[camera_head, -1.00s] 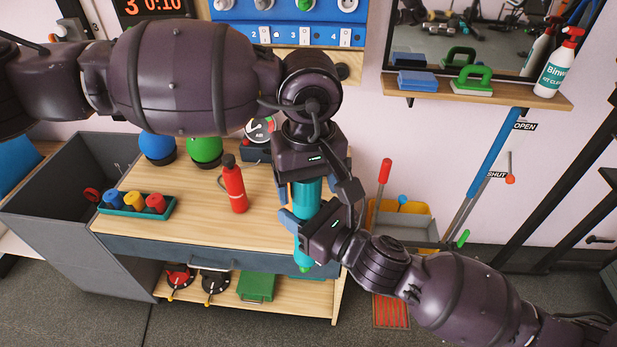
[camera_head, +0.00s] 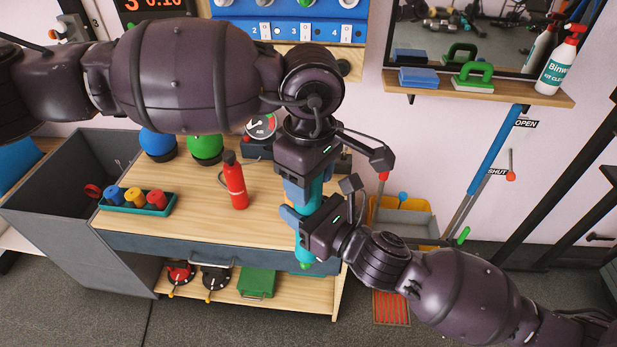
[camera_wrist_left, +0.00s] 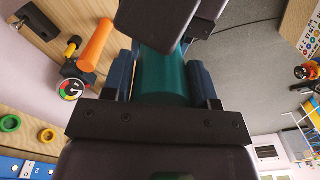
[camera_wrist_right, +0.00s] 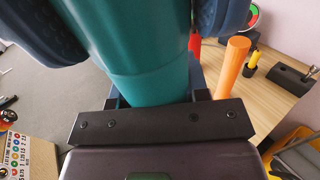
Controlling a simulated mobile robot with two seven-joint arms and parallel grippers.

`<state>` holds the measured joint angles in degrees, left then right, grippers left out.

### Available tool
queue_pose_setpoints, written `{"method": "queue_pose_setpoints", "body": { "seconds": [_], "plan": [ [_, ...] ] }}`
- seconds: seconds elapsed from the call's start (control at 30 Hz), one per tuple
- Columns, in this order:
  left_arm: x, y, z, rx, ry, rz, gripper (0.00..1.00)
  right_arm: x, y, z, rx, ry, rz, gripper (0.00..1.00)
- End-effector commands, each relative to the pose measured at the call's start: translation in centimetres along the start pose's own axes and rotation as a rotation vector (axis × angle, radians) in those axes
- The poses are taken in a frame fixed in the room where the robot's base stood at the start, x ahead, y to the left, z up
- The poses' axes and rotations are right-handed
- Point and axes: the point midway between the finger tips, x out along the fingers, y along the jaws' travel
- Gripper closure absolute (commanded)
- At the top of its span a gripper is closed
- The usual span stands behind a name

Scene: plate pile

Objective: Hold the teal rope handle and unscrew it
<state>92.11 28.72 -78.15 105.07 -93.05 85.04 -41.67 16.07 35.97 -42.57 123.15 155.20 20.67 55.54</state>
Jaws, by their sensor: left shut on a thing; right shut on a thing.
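The teal rope handle (camera_head: 315,193) is held between my two grippers, above the right end of the workbench. It stands roughly upright, slightly tilted. My left gripper (camera_head: 303,188) is shut on its upper part from above. My right gripper (camera_head: 297,222) is shut on its lower part, just below the left one. The teal handle fills the middle of the left wrist view (camera_wrist_left: 162,78) between blue finger pads. In the right wrist view the handle (camera_wrist_right: 140,60) shows a seam around it. Much of it is hidden by the grippers.
A red bottle (camera_head: 235,182) stands on the bench left of the grippers. A teal tray (camera_head: 130,208) with coloured handles lies farther left, in front of blue and green round items. An air gauge (camera_head: 262,125) stands behind. A yellow and grey bin (camera_head: 405,225) is to the right.

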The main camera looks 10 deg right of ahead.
Motion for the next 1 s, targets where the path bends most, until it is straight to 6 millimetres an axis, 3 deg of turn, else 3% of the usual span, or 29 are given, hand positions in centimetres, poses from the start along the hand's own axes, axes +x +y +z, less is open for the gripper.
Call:
{"method": "queue_pose_setpoints", "body": {
  "seconds": [0.03,1.0],
  "plan": [
    [-0.27,0.38,0.05,-0.067,-0.003,0.013,0.75,0.01,0.68,0.31,-0.006,-0.01,0.016,1.0],
    [-0.33,0.39,-0.76,-1.482,-0.007,0.007,0.76,-0.09,0.7,0.29,-0.006,-0.01,0.016,1.0]
  ]
}}
